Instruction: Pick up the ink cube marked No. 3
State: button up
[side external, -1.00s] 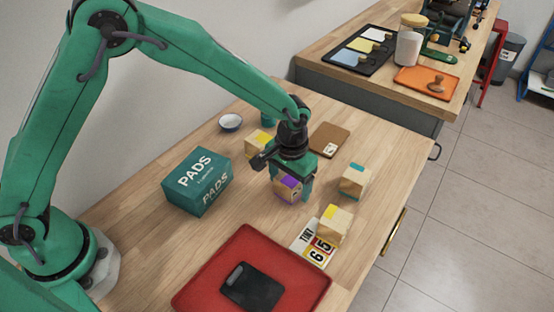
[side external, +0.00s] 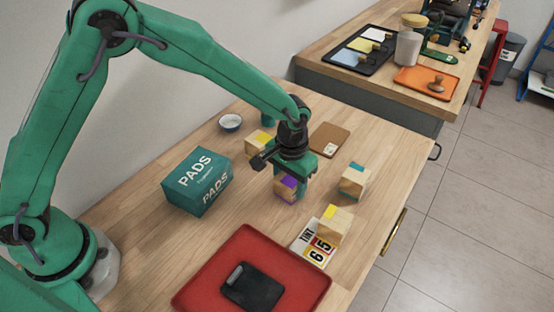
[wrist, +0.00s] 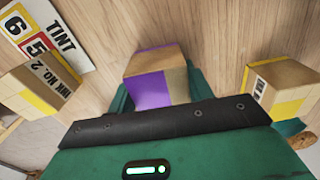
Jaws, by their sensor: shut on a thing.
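A wood-and-purple cube (side external: 286,187) is between the fingers of my gripper (side external: 290,180), which is shut on it. In the wrist view the cube (wrist: 155,80) sits between the two green fingers, with purple and bare wood faces showing. I see no number on it; whether it touches the table I cannot tell. A wood-and-yellow cube (side external: 334,226) by the tint card reads "INK NO. 2" in the wrist view (wrist: 45,88). Another yellow cube (side external: 258,144) stands behind; its label is too small to read in the wrist view (wrist: 280,88). A teal-topped cube (side external: 353,182) stands to the right.
A teal PADS box (side external: 197,182) stands left of the gripper. A red tray (side external: 196,287) with a black object is in front, beside the tint card (side external: 312,247). A small bowl (side external: 231,123) and brown board (side external: 329,140) lie behind.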

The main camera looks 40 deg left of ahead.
aim_at(290, 178)
jog(key=shift+r, duration=0.1)
jog(key=shift+r, duration=0.55)
jog(key=r, duration=0.3)
jog(key=shift+s+d+r, duration=0.1)
jog(key=shift+s+d, duration=0.1)
jog(key=s+d+r, duration=0.5)
jog(key=s+r, duration=0.1)
jog(key=s, duration=0.3)
jog(key=shift+s+d+r, duration=0.25)
jog(key=shift+d, duration=0.15)
